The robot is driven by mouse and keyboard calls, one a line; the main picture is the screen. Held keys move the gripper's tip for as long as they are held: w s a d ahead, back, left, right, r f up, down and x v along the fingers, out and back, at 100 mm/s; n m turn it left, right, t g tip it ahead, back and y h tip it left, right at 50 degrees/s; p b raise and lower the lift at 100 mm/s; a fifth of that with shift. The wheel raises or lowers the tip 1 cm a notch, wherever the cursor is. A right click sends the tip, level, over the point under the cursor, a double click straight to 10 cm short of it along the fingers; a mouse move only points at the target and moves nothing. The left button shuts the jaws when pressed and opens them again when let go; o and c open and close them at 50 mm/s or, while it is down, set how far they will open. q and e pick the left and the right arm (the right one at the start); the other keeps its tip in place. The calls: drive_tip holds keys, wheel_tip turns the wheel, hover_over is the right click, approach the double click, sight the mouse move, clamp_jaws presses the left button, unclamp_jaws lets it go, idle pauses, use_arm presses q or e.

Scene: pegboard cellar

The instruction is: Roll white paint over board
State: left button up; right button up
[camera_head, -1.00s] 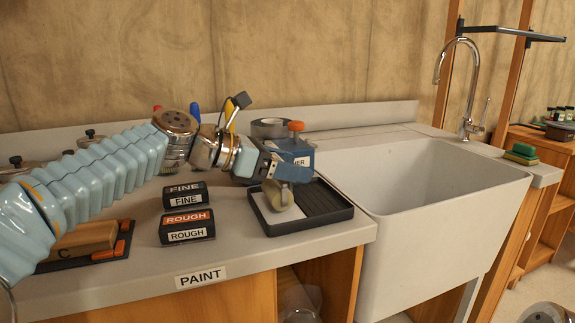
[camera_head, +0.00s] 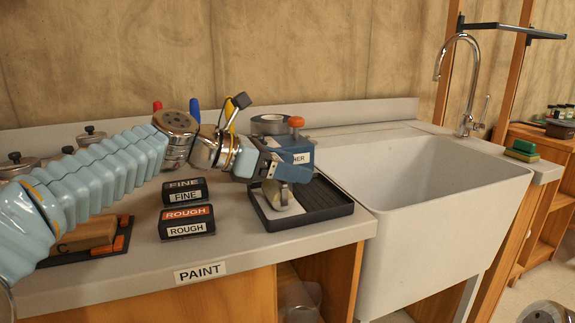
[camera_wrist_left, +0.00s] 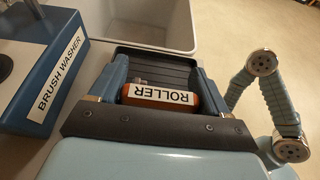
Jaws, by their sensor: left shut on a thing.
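My left gripper (camera_head: 285,172) is over the black paint tray (camera_head: 330,211) on the counter, shut on the orange handle of the roller (camera_wrist_left: 160,96), which carries a white ROLLER label in the left wrist view. The roller's pale cover (camera_head: 277,194) hangs below the fingers, in or just above the tray's left part, where a white patch shows. Whether it touches the tray is hard to tell. The tray's ribbed right part is bare. The board is not identifiable in these views. My right gripper is not in view.
A blue brush washer (camera_wrist_left: 48,75) stands close behind the gripper, with a grey tape roll (camera_head: 268,124) by it. FINE (camera_head: 185,191) and ROUGH (camera_head: 187,222) blocks sit left of the tray. A deep white sink (camera_head: 440,220) adjoins on the right.

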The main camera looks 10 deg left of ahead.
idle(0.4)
use_arm(q)
wheel_tip(320, 180, up, 7)
drive_tip(key=p, duration=0.3)
idle(0.4)
idle(0.5)
